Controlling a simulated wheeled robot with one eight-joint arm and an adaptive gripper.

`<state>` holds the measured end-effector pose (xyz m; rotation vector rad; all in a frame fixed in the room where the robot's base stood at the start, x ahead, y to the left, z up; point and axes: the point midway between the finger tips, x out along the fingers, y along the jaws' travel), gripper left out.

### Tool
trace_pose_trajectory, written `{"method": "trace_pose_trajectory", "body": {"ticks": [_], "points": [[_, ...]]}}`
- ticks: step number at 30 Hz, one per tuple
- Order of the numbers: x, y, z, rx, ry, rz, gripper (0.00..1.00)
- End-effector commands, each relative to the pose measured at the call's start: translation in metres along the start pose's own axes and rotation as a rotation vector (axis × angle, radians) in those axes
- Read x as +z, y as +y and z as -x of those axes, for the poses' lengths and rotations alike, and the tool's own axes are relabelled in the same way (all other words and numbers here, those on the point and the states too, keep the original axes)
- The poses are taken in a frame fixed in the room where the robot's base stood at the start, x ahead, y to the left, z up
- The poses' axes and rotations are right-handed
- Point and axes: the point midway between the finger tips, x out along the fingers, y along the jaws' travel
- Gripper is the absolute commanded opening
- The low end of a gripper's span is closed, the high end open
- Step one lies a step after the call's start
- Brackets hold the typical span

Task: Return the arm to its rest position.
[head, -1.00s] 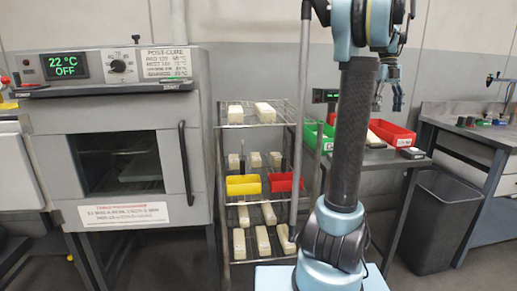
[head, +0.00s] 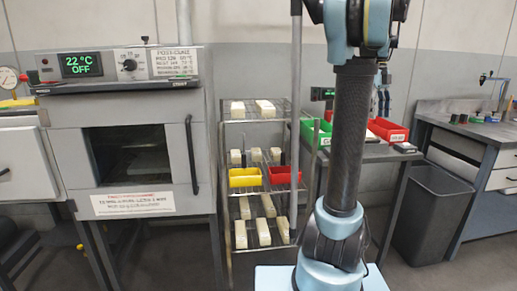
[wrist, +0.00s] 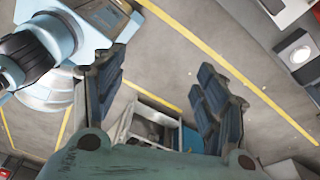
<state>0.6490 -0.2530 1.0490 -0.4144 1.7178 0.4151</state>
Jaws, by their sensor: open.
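My arm rises in front of the head camera, blue joints with a dark patterned link.
An oven (head: 130,130) reading 22 °C OFF stands at left. A wire rack (head: 283,107) holds pale blocks, a yellow bin (head: 244,177) and a red bin (head: 284,175). A table with red bin (head: 387,130) and a grey waste bin (head: 432,215) are at right. Yellow lines mark open floor.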

Motion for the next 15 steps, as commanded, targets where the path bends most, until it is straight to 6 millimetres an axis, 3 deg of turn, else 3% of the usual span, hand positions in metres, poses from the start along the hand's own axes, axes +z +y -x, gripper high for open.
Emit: {"method": "trace_pose_trajectory", "body": {"ticks": [8, 15], "points": [[0.010, 0.069, -0.033, -0.055, -0.034, 0.436, 0.66], [0.013, 0.140, -0.081, -0.134, -0.056, 0.944, 0.66]]}}
